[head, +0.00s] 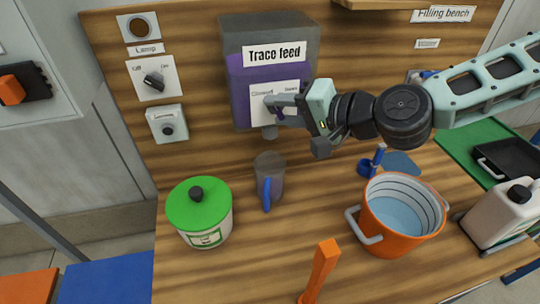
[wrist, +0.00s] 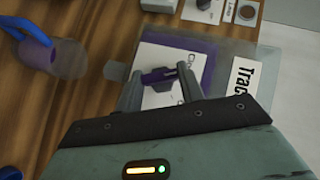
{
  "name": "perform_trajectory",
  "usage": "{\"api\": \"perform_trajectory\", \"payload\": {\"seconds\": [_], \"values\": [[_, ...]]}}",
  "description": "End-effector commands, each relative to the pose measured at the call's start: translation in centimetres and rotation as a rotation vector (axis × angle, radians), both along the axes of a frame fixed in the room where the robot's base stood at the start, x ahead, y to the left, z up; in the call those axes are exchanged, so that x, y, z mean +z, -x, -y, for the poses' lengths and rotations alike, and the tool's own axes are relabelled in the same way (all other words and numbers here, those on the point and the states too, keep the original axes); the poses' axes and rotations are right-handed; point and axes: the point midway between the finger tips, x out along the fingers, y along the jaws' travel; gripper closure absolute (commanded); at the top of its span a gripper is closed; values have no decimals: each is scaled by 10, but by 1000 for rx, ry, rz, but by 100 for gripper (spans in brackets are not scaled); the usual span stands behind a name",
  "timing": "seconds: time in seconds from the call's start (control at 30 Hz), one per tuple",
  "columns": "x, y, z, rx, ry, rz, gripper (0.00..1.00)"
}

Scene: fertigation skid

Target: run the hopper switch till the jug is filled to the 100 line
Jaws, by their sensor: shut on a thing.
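In the wrist view my gripper (wrist: 160,79) is shut on the dark purple switch lever (wrist: 158,75); the plate's lettering is partly covered. The see-through grey jug (head: 270,172) with a blue handle stands upright on the bench below the hopper spout (head: 269,132). In the wrist view the jug (wrist: 70,59) shows purple in one part; its 100 line cannot be read.
A green-lidded pot (head: 202,212) stands left of the jug. An orange bucket (head: 400,222) with bluish liquid, an orange upright handle (head: 321,270) and a white canister (head: 500,212) are to the right. A lamp switch (head: 153,80) is on the back panel.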

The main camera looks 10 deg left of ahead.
Motion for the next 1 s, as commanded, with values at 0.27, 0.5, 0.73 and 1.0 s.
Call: {"api": "perform_trajectory", "payload": {"seconds": [0.27, 0.5, 0.73, 1.0], "values": [[-1, 4, 0, 9, 122, 49, 84], [-2, 4, 0, 8, 125, 51, 84], [4, 5, -2, 12, 204, 92, 84], [-1, 3, -1, 5, 247, 112, 37]]}}
